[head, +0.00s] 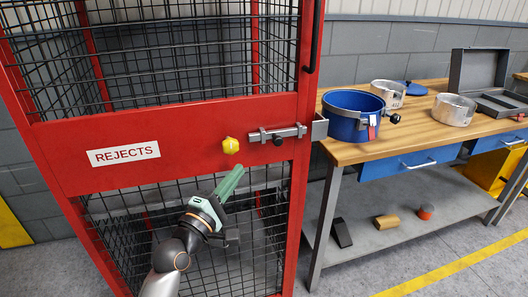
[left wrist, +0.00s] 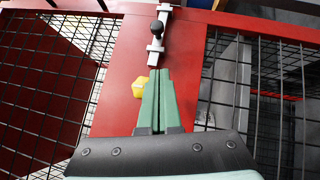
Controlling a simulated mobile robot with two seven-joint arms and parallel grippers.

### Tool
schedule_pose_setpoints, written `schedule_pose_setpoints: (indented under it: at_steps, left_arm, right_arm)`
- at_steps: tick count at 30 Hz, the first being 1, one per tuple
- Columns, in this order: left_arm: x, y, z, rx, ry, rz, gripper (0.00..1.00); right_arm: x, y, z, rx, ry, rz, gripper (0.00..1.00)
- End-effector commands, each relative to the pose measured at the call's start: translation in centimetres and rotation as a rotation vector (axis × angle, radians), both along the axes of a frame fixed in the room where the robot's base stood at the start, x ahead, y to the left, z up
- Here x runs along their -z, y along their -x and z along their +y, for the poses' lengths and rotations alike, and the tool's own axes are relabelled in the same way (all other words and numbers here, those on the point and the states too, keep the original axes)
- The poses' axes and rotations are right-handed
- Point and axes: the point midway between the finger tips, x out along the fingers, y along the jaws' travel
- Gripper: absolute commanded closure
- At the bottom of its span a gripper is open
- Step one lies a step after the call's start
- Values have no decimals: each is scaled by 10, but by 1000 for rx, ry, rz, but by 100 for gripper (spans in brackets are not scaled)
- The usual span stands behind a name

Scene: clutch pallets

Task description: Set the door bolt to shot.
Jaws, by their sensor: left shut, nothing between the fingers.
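The door bolt (head: 268,134) is a grey sliding bar in brackets on the red door rail, with a black knob (head: 278,141) hanging from it. A grey catch plate (head: 320,128) stands just right of the bar's end; I cannot tell whether the bar enters it. In the left wrist view the bolt (left wrist: 158,40) lies beyond the fingertips, its black knob (left wrist: 156,27) near the far end. My left gripper (head: 241,169) is shut and empty, its green fingers below and left of the bolt, apart from it. It also shows in the left wrist view (left wrist: 159,72).
A yellow knob (head: 230,145) on the door rail is close to my left fingertips. A "REJECTS" sign (head: 124,154) is left of it. Black mesh fills the red door. A workbench (head: 415,138) with a blue pot (head: 352,115) stands right of the cage.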

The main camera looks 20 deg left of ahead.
Motion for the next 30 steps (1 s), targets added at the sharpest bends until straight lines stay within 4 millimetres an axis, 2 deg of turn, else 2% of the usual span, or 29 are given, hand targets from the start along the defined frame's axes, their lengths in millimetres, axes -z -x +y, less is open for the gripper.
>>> schedule_pose_setpoints:
  at_steps: [3,10,12,19,30]
  left_arm:
    - [-5,-23,-4,1,1,-2,100]
    - [-13,-62,-11,1,1,-1,100]
    - [-16,-68,-23,2,5,0,100]
    - [-21,-79,-40,-1,1,1,100]
    - [-21,-81,-43,-1,1,1,100]
  right_arm:
    - [1,0,0,1,1,1,50]
    - [3,1,-1,0,1,3,50]
    - [0,1,-1,1,3,5,50]
    - [-1,0,-2,3,3,1,50]
    - [0,0,-3,4,4,0,50]
